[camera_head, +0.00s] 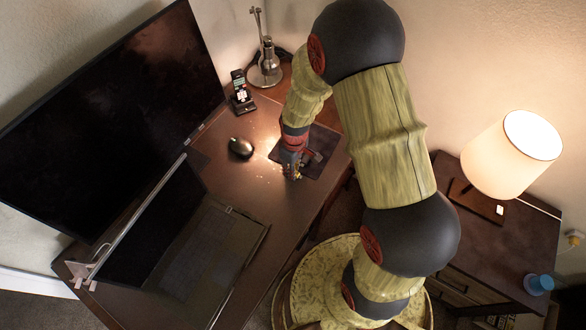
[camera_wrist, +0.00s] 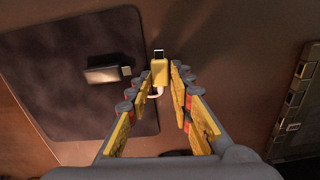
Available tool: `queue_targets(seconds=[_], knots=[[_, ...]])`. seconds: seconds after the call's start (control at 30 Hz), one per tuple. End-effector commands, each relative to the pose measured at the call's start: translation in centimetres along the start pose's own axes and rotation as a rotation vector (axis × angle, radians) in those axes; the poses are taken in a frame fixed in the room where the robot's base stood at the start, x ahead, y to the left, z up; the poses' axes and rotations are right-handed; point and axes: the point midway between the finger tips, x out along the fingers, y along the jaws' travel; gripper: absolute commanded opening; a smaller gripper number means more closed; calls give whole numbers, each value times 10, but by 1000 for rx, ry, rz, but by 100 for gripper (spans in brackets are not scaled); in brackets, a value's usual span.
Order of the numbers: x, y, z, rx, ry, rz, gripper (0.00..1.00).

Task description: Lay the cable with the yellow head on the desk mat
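The cable's yellow head (camera_wrist: 160,74), with a metal plug tip and a short white loop of cord, shows in the wrist view over bare brown desk, just right of the mat. My gripper (camera_wrist: 161,80) points down at it, its yellow-padded fingers on either side of the head. The fingers look open, with small gaps beside the head; contact is hard to judge. The dark desk mat (camera_wrist: 55,110) fills the left of the wrist view; it also shows in the head view (camera_head: 322,157), partly hidden by my gripper (camera_head: 292,174).
A grey-white plug-like object (camera_wrist: 104,75) lies on the mat. A mouse (camera_head: 241,147), a phone on a stand (camera_head: 241,94), a metal lamp (camera_head: 266,68), a laptop (camera_head: 205,255) and a large monitor (camera_head: 120,110) stand on the desk. Bare desk lies between mouse and mat.

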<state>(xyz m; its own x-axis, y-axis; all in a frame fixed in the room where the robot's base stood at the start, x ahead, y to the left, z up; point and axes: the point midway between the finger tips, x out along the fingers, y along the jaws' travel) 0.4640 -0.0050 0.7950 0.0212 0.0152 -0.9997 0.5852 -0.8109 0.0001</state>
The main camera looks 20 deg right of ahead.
Motion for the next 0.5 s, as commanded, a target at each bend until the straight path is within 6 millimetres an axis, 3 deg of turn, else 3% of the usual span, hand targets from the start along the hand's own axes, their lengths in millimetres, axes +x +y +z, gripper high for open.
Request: queue_targets(seconds=[0.33,0.5], knots=[[-4,0,0,0,0,0,23],[-28,0,-1,0,2,2,23]])
